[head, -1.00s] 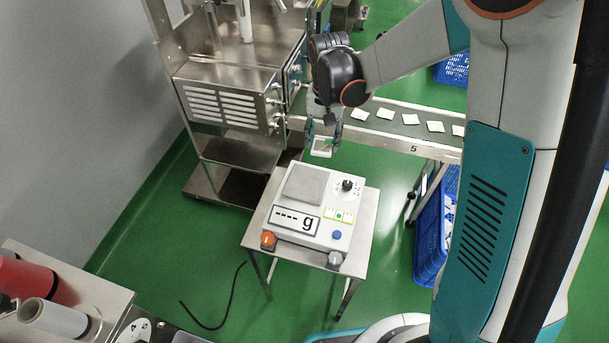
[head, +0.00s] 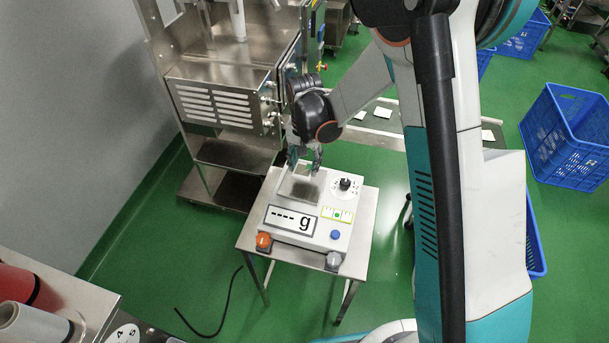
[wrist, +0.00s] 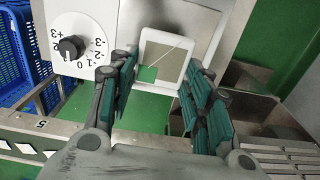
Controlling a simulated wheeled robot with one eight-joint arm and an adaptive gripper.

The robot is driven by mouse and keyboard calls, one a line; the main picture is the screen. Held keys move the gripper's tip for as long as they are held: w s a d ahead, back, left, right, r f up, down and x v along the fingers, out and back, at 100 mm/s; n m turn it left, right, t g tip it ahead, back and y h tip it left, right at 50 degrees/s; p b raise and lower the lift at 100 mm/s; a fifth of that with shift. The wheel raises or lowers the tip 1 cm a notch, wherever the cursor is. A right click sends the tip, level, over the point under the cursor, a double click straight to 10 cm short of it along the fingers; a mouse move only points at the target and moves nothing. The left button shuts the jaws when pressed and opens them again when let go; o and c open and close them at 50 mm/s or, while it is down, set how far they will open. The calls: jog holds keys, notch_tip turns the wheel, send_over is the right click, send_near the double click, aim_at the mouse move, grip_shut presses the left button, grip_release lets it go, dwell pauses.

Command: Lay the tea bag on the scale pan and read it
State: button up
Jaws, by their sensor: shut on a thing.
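My gripper (head: 304,160) is shut on the tea bag (wrist: 163,61), a white-edged square with a brownish middle and a green tag. In the head view the bag is mostly hidden by the fingers, at the back edge of the scale pan (head: 298,190). In the wrist view the bag sits between the fingertips, overlapping the pan's near edge (wrist: 182,14). I cannot tell whether it touches the pan. The white scale (head: 312,233) stands on a small steel table, and its display (head: 291,220) shows dashes and "g".
A numbered dial (head: 345,186) rises beside the pan, and also shows in the wrist view (wrist: 72,46). A steel machine (head: 221,105) stands behind left; a conveyor (head: 385,133) with tea bags runs behind.

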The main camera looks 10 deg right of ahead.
aim_at(304, 167)
jog(key=shift+f+b, duration=0.7)
jog(key=shift+f, duration=1.6)
jog(key=shift+f, duration=0.1)
jog(key=o, duration=0.6)
